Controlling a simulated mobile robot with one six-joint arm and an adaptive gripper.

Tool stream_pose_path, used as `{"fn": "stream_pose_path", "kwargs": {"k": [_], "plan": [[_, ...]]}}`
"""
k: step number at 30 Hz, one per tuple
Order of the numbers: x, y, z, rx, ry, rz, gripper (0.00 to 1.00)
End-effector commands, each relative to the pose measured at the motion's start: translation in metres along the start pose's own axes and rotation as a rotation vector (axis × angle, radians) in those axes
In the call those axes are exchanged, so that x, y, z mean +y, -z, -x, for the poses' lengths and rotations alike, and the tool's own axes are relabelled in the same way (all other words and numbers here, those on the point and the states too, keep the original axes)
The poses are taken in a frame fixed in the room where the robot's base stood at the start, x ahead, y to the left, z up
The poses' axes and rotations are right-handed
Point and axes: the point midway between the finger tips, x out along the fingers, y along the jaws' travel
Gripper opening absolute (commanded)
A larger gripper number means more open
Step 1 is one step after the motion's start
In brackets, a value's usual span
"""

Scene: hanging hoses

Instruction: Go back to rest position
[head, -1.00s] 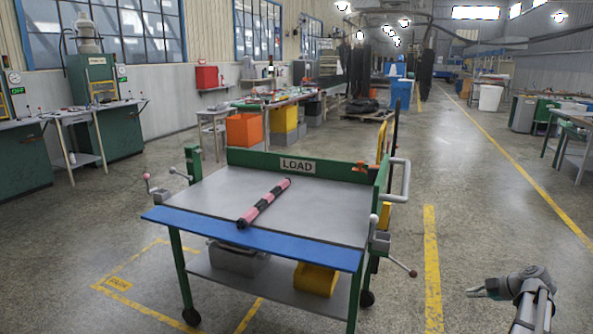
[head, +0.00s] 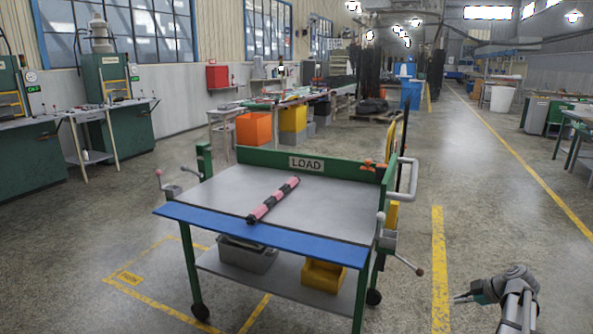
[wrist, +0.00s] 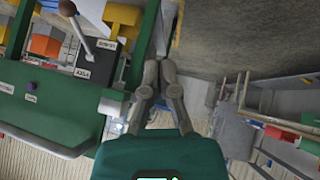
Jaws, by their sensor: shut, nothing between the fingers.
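My gripper (head: 462,298) is at the lower right of the head view, to the right of the load cart and clear of it. It also shows in the wrist view (wrist: 160,64), where its two fingers meet at the tips with nothing between them. A pink and black hose (head: 273,199) lies diagonally on the grey top of the green cart (head: 225,191) marked LOAD. The hose is apart from my gripper.
The cart has a blue front edge (head: 262,236), and a grey bin (head: 247,256) and a yellow bin (head: 323,275) on its lower shelf. A curved push handle (head: 409,182) sticks out on its right. The floor between the cart and my gripper is open.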

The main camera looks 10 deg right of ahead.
Motion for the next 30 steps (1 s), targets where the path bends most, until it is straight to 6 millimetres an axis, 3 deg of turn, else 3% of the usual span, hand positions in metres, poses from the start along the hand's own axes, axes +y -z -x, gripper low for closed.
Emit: {"fn": "stream_pose_path", "kwargs": {"k": [15, 30], "plan": [[-0.077, 0.095, -0.087, -0.196, 0.175, -0.357, 0.00], [-0.171, 0.171, -0.142, -0.488, 0.180, -0.702, 0.00]]}}
